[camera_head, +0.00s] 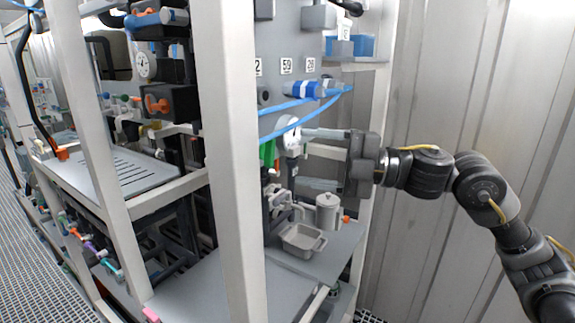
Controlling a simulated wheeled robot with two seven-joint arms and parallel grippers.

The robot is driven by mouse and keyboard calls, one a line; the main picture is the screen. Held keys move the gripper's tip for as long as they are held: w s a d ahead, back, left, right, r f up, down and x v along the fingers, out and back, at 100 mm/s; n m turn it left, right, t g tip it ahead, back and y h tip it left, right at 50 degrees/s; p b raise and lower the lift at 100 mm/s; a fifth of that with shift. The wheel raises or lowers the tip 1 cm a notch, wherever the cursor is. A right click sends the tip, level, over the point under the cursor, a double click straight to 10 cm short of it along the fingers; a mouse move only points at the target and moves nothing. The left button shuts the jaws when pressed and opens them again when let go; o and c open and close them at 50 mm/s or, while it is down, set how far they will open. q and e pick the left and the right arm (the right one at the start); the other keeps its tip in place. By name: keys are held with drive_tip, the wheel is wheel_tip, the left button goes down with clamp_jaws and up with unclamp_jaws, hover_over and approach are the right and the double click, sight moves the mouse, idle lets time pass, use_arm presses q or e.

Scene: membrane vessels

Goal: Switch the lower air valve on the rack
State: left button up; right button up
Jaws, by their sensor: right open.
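My right gripper (306,160) reaches in from the right with its two fingers spread, one above the other, pointing left at the rack panel (290,35). A white round fitting (292,141) on the panel sits at the fingertips; I cannot tell if they touch it. Just left of it is a green upright part (267,153). Above the gripper a blue fitting (304,89) with blue hoses (300,124) sticks out of the panel. I cannot tell for certain which of these parts is the lower air valve. My left gripper is not in view.
A white upright post (228,150) stands left of the panel. Below the gripper, a metal canister (327,212) and a small grey tray (300,241) stand on a shelf (340,250). A corrugated wall (470,80) is at right.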

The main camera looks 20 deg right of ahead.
drive_tip(key=shift+b+v, duration=0.55)
drive_tip(key=shift+v, duration=1.5)
